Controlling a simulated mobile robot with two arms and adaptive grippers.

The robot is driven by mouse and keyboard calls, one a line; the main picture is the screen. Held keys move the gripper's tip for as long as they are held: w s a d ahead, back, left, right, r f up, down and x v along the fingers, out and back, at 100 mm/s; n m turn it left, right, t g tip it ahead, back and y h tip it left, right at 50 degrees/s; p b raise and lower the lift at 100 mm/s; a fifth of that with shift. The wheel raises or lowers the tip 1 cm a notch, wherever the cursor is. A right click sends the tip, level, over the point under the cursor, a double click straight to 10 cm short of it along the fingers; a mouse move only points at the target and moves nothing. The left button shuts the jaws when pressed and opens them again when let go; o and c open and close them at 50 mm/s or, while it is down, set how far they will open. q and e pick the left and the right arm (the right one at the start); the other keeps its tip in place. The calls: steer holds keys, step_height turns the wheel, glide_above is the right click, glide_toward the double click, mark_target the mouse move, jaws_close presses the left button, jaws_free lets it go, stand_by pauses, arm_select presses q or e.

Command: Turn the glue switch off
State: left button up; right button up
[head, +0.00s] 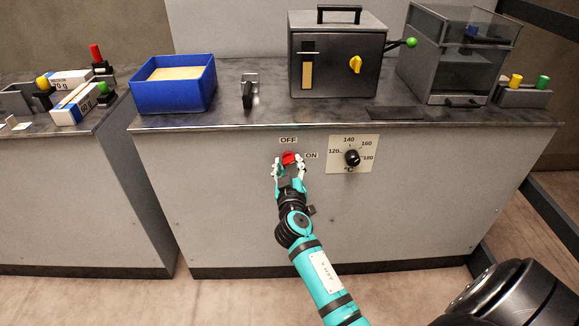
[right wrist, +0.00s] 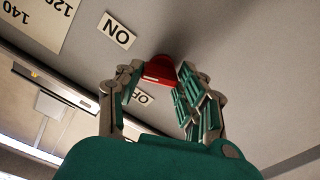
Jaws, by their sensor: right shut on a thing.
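The red glue switch (head: 289,157) sits on the grey front panel of the counter, below an OFF label (head: 288,140) and to the left of an ON label (head: 311,155). My right gripper (head: 288,165) is at the panel, shut on the switch. In the right wrist view, the red switch (right wrist: 158,70) shows between the two fingertips, with the ON label (right wrist: 117,31) beside it. The OFF label there is partly hidden by a finger. The fingers hide part of the switch, so I cannot tell which label it points to. My left gripper is out of view.
A black temperature dial (head: 352,157) on a pale plate is right of the switch. On the counter top stand a blue bin (head: 174,86), a dark machine with a yellow knob (head: 355,64) and a clear-sided cabinet (head: 450,60). The panel left of the switch is clear.

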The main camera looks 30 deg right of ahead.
steer(key=n, duration=0.3)
steer(key=shift+r, duration=0.1)
steer(key=n, duration=0.2)
steer(key=shift+n+p, duration=0.3)
steer(key=shift+n, duration=0.1)
steer(key=n, duration=0.2)
steer(key=shift+r+n+p, duration=0.1)
steer(key=shift+n+p, duration=0.2)
arm_select(q)
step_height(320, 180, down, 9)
steer(key=p, duration=0.1)
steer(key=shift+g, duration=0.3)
arm_select(e)
steer(key=shift+a+n, duration=0.1)
steer(key=shift+n, duration=2.4)
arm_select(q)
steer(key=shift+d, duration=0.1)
arm_select(e)
steer(key=o, duration=1.2)
steer(key=shift+c, duration=0.2)
